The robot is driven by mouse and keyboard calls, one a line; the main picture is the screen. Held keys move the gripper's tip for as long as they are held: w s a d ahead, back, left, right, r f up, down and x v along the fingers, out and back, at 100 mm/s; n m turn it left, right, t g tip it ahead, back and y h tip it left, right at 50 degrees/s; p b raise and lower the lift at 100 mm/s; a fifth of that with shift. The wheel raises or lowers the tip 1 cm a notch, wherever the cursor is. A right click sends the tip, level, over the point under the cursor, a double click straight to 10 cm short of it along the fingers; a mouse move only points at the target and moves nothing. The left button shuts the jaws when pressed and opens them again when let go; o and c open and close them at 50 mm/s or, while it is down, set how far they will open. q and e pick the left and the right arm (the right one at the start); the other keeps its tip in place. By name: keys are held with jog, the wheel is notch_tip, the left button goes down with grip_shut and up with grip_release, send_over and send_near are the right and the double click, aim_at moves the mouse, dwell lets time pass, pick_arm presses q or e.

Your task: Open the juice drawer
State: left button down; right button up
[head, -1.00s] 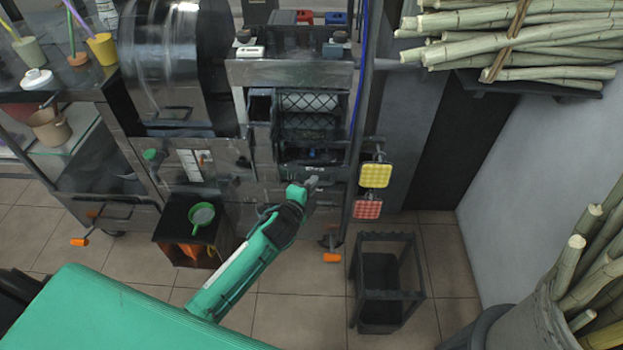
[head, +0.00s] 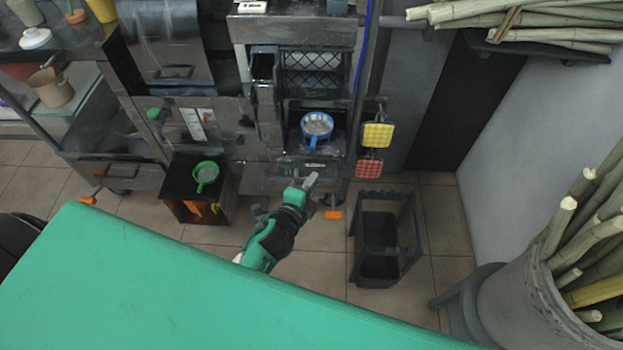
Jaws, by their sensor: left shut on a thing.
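The juice drawer (head: 315,164) is in the middle of the metal press. It stands pulled out, with its front nearer me than the face of the press. A blue-rimmed strainer (head: 317,124) shows in the open space behind its front. My left gripper (head: 311,183) is at the drawer's front and shut on it, apparently at the handle; the exact contact is small and partly hidden by the fingers. My right gripper is not in view.
A yellow sponge (head: 377,136) and a red one (head: 369,168) hang to the right of the drawer. A dark open-frame bin (head: 382,232) stands on the floor at right. A dark box with a green strainer (head: 206,173) is at left. Tiled floor lies between them.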

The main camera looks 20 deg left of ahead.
pick_arm(q)
jog(key=c, duration=1.5)
grip_release()
